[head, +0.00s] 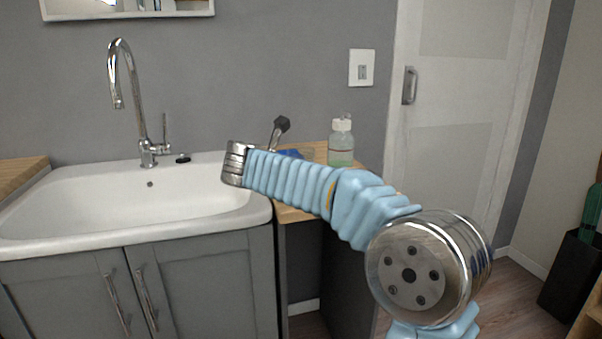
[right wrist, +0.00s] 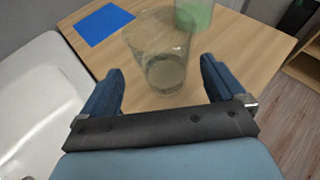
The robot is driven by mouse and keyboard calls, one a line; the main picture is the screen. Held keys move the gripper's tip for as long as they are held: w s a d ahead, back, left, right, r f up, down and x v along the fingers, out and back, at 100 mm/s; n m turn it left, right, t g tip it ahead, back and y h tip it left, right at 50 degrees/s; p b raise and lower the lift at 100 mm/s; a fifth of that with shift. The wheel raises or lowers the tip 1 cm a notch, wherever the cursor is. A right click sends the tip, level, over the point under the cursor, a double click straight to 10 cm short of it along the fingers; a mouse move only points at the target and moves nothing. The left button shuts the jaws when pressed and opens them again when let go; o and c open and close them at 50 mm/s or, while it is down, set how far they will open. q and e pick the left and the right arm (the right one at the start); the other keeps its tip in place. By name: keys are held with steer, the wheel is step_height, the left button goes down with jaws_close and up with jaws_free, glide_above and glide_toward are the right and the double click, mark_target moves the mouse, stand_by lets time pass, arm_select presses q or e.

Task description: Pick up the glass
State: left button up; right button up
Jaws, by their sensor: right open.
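The glass (right wrist: 160,42) is a clear, upright tumbler on the wooden counter (right wrist: 245,52) in the right wrist view. My right gripper (right wrist: 161,67) is open, with one dark blue finger on each side of the lower part of the glass. Gaps show between the fingers and the glass, and nothing is held. In the head view my right arm reaches in from the lower right over the counter, and I cannot make out the glass there. My left gripper is not in view.
A bottle of green liquid (head: 341,146) stands behind the glass; its green base also shows in the right wrist view (right wrist: 194,14). A flat blue square (right wrist: 104,24) lies on the counter. The white sink (head: 130,205) with a tall faucet (head: 137,105) is to the left.

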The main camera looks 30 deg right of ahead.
steer(key=x, duration=0.3)
steer(key=f+x, duration=0.1)
steer(key=x, duration=0.1)
steer(key=shift+s+r, duration=0.1)
steer(key=shift+s, duration=0.25)
steer(key=shift+a, duration=0.1)
steer(key=shift+c, duration=0.3)
steer(key=c, duration=1.1)
steer(key=shift+r, duration=0.15)
steer(key=shift+r+p, duration=0.35)
steer(key=shift+r, duration=0.65)
steer(key=shift+s+a+r, duration=1.5)
steer(key=shift+s+r, duration=0.3)
steer(key=shift+s+a+r, duration=1.5)
steer(key=shift+s+r, duration=0.25)
steer(key=shift+r, duration=0.05)
steer(key=shift+s+a+r, duration=1.5)
steer(key=shift+s+r, duration=0.3)
